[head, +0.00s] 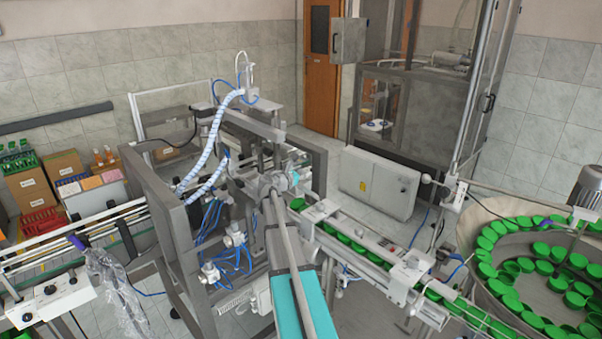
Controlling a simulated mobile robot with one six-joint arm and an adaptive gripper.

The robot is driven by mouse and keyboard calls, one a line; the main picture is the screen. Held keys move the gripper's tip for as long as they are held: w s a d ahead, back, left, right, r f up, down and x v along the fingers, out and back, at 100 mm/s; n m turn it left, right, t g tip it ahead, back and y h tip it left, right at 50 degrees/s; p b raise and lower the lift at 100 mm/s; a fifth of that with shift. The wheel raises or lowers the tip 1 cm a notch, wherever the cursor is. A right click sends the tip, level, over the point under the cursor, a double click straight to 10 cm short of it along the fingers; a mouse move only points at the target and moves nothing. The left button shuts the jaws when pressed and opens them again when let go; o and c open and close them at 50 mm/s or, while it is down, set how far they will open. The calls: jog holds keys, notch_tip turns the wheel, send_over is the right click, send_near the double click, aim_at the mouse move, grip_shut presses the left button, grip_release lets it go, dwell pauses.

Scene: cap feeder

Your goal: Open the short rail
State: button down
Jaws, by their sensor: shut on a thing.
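My arm reaches from the bottom middle up to the capping machine (178,225). My gripper (293,181) is small at its far end, among the machine's grey parts, beside the upper end of the cap track (372,241). It is shut on the short rail, but the fingers and the held part are mostly hidden by my wrist and the machine. I cannot make out the rail's outline or how far it is open. Green caps (343,238) lie in a row along the track, which slopes down to the right.
A round feeder bowl (540,295) full of green caps stands at the right. A control box (379,184) is behind the track. Blue hoses and the grey frame crowd my arm's left side. A conveyor (75,240) runs at the left. Boxes (67,165) stand by the left wall.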

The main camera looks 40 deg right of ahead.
jog(key=shift+s+f, duration=0.1)
jog(key=shift+s, duration=0.05)
jog(key=shift+c, duration=1.5)
grip_release()
jog(key=shift+d, duration=0.1)
jog(key=shift+a+r, duration=0.25)
jog(key=shift+a, duration=0.15)
jog(key=s+a+r+p, duration=0.1)
jog(key=a+r+p, duration=0.2)
jog(key=a, duration=0.3)
jog(key=s+a+r+p, duration=0.1)
jog(key=a+r+p, duration=0.3)
jog(key=a, duration=0.3)
jog(key=shift+s, duration=0.25)
dwell(0.3)
